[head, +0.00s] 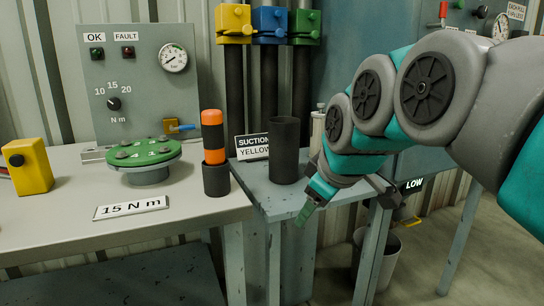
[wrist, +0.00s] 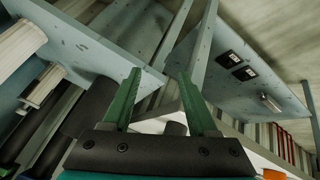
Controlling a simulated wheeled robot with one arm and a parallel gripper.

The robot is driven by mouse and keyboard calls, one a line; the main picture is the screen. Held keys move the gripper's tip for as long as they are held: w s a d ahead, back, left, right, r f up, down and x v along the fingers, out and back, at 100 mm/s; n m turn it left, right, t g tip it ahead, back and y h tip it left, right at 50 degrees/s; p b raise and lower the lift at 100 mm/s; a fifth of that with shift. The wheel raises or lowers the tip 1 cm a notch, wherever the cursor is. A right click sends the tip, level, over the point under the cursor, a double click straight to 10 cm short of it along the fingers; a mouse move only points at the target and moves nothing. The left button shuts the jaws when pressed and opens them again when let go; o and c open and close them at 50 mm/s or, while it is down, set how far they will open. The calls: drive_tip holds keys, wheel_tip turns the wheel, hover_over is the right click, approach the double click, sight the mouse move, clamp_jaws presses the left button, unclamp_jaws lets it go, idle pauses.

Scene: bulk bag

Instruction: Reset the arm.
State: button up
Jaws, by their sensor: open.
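My arm, grey and teal, reaches in from the right of the head view. My gripper (head: 305,213) points down and left in front of the small grey-blue side table (head: 262,197). In the wrist view, the two green fingers of my gripper (wrist: 159,73) stand apart with nothing held between them.
A black tube (head: 284,150) and a "SUCTION YELLOW" sign (head: 252,148) stand on the side table. The left bench (head: 60,236) holds an orange-and-black cylinder (head: 213,140) and a green disc (head: 144,153). A bin (head: 385,258) is on the floor below my arm.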

drive_tip(key=s+d+f+m+g, duration=0.2)
drive_tip(key=s+f+m, duration=0.1)
drive_tip(key=s+f, duration=0.5)
drive_tip(key=s+d+f+m+g+h, duration=0.1)
drive_tip(key=s+d+f+m+g, duration=0.2)
drive_tip(key=s+f, duration=0.5)
drive_tip(key=s+d+f+m+g+h, duration=0.1)
drive_tip(key=s+d+f+m+g, duration=0.1)
drive_tip(key=s+f, duration=0.6)
drive_tip(key=s+m+g, duration=0.1)
drive_tip(key=s+m, duration=0.1)
drive_tip(key=shift+s+d, duration=0.3)
drive_tip(key=shift+d, duration=0.05)
